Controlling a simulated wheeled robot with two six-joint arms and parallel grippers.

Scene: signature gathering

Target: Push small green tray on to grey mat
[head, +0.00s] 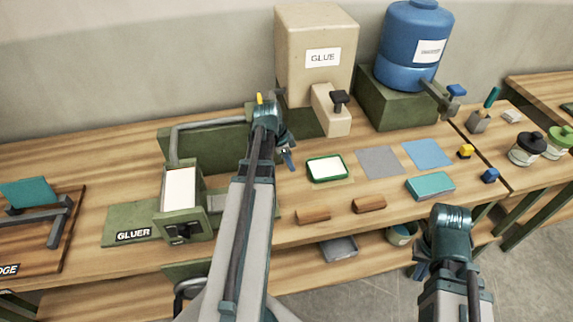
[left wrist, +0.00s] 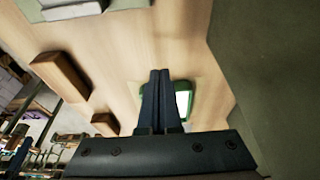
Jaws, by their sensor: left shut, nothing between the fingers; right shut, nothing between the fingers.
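The small green tray (head: 312,178) with a white inside lies flat on the wooden bench. The grey mat (head: 380,162) lies just to its right, with a gap between them. My left gripper (head: 288,158) is shut and empty, to the left of the tray in the head view. In the left wrist view its closed fingers (left wrist: 160,76) partly cover the green tray (left wrist: 189,89); I cannot tell whether they touch it. My right gripper (head: 421,269) is low in front of the bench, away from the tray, and its fingers are mostly hidden behind its wrist.
A blue mat (head: 427,154) lies right of the grey mat. A teal block (head: 430,186) and two brown blocks (head: 313,216) (head: 369,204) lie nearer the front edge. The beige glue box (head: 313,60) and blue tank (head: 408,50) stand behind. The gluer (head: 182,220) is at left.

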